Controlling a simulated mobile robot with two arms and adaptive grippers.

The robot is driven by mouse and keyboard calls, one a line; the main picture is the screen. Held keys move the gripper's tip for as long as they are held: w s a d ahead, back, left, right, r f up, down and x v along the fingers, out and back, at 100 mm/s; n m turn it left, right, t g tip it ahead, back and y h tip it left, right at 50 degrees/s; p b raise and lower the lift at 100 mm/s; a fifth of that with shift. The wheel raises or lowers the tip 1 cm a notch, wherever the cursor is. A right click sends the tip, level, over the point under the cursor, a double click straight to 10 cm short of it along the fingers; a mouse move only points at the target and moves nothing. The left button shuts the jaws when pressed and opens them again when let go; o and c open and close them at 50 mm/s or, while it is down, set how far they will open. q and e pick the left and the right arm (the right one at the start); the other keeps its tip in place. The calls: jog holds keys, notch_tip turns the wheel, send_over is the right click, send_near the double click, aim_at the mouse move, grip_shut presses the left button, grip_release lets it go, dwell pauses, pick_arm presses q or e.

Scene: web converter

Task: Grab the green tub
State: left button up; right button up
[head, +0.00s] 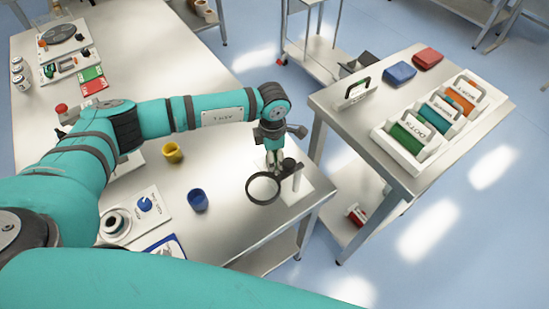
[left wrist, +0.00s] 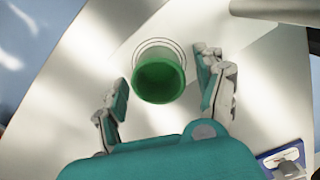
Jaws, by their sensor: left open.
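The green tub (left wrist: 158,80) is round and shows in the left wrist view between the two fingers of my left gripper (head: 273,167). The fingers stand apart on either side of the tub, with pale table visible between each finger and the tub. A thin ring shows around the tub's far side. In the head view, my left gripper points down near the right front corner of the steel table (head: 229,178). I cannot make out the tub there; the gripper seems to hide it. My right gripper is out of view.
A black-rimmed round magnifier (head: 263,188) stands close in front of my left gripper. A yellow tub (head: 172,153) and a blue tub (head: 198,200) stand to its left. Across a gap is a second table with a white rack (head: 400,146) of coloured rolls.

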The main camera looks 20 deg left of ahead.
pick_arm(q)
jog(key=c, duration=1.1)
jog(key=shift+r, duration=0.1)
